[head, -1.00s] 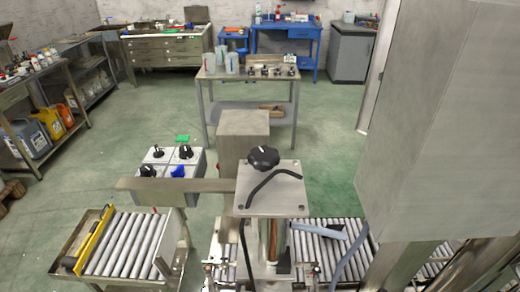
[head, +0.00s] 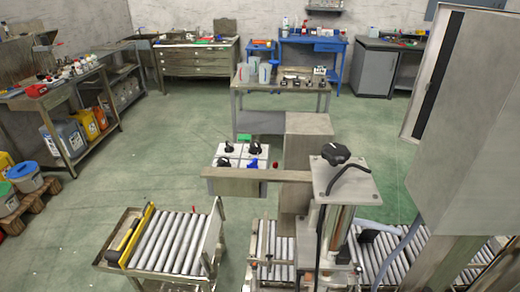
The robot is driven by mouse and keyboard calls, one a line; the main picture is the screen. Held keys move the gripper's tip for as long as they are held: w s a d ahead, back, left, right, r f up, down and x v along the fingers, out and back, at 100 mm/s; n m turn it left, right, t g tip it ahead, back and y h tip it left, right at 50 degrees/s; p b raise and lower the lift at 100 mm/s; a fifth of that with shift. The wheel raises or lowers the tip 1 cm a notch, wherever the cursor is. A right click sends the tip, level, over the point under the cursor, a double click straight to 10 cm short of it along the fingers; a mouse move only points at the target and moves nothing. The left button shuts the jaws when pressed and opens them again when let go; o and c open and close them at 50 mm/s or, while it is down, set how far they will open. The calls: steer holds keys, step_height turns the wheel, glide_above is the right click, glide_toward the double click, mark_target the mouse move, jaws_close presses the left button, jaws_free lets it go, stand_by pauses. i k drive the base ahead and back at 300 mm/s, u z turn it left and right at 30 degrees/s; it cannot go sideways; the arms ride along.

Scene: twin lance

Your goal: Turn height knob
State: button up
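A black lobed height knob (head: 335,153) sits on top of a square metal plate (head: 345,185) on the machine column, right of centre in the head view. A black cable or bent handle curves over the plate beside the knob. A control box (head: 238,155) with several black knobs, a blue knob (head: 252,163) and a green top piece stands left of it, behind a horizontal metal bar. My gripper is not in view.
Roller conveyors (head: 170,242) run along the bottom on both sides of the column. A large grey metal cabinet (head: 465,130) fills the right side. Green floor (head: 150,165) is open at the left and centre. A metal table (head: 280,88) stands behind the machine.

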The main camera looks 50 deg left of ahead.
mark_target(336, 154)
steer(key=u, duration=1.75)
steer(key=i, duration=0.85)
steer(key=u, duration=1.2)
